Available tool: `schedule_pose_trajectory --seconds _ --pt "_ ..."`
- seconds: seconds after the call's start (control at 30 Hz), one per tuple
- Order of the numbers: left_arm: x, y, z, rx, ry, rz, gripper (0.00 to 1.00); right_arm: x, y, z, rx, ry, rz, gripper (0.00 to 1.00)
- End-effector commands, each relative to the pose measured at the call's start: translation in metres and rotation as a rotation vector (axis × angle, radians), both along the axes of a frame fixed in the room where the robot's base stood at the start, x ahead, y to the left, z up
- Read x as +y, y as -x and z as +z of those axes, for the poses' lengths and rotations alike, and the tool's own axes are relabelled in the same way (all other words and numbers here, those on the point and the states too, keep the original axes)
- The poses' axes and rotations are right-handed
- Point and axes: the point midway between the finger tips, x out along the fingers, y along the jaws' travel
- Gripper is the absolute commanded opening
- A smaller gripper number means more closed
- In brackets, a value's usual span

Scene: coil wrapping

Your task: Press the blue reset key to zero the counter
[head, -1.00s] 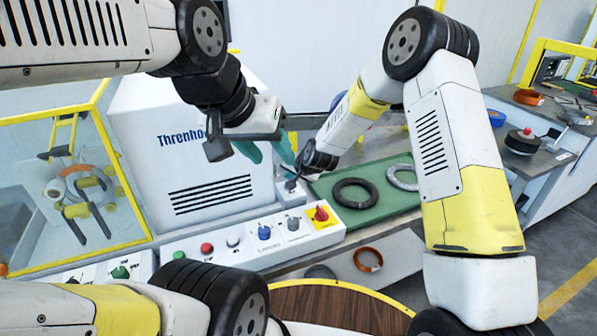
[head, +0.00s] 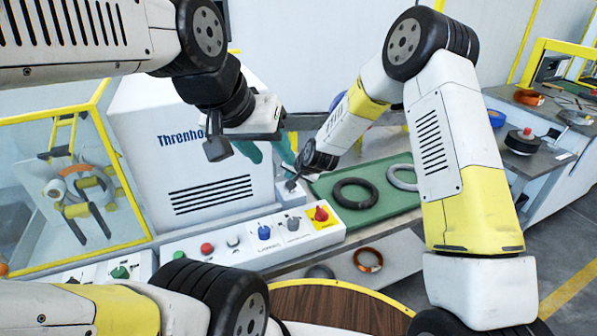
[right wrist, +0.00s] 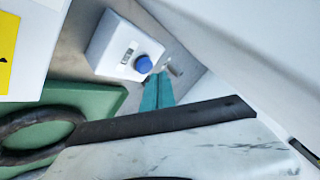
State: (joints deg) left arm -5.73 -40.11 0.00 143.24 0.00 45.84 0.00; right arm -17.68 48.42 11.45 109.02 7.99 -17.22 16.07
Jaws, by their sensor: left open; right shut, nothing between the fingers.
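The blue reset key (right wrist: 143,64) is a round button on a small white counter box (right wrist: 108,48) with a tiny display, in the right wrist view. The digits are too small to read. My right gripper (right wrist: 164,76) is shut and empty, its teal fingertips just beside the key; I cannot tell whether they touch it. My left gripper (head: 268,153) is open and empty in front of the white machine.
A control panel (head: 210,258) with several coloured knobs runs along the machine's front. A green mat (head: 390,212) with a black ring (head: 354,191) and a grey ring (head: 402,177) lies to the right. A copper coil (head: 368,260) lies on a lower surface.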

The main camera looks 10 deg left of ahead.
Motion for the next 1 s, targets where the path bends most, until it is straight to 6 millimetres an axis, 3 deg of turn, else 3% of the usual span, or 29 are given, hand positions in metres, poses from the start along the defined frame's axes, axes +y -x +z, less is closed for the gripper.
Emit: schedule_pose_trajectory --seconds 1.0 --pt "0.0000 0.0000 0.0000 0.000 0.000 0.000 0.46 0.0002 0.0000 -0.0078 -0.001 0.000 -0.001 0.00"
